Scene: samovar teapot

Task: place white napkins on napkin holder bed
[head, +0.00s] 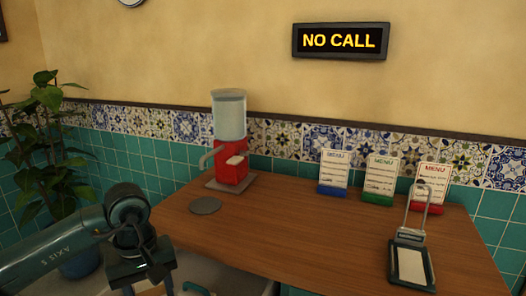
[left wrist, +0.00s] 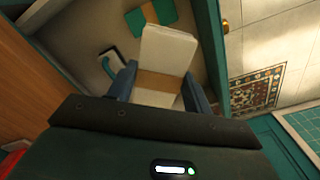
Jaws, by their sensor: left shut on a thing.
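A white napkin stack (left wrist: 169,50) with a tan band around it is between the blue fingers of my left gripper (left wrist: 160,88) in the left wrist view. The gripper is shut on it. In the head view my left gripper (head: 148,286) is low at the left, beside the wooden table's left end; the stack cannot be made out clearly there. The napkin holder (head: 427,272) stands on the table at the right, with a dark base and a raised metal arm. A pale flat surface shows on its bed; I cannot tell whether it is napkins. My right gripper is not in view.
A red drink dispenser (head: 231,160) stands at the table's back left, near a round dark coaster (head: 205,206). Three menu stands (head: 381,178) line the back right. The table's middle (head: 300,225) is clear. A teal object (left wrist: 137,22) lies beyond the stack.

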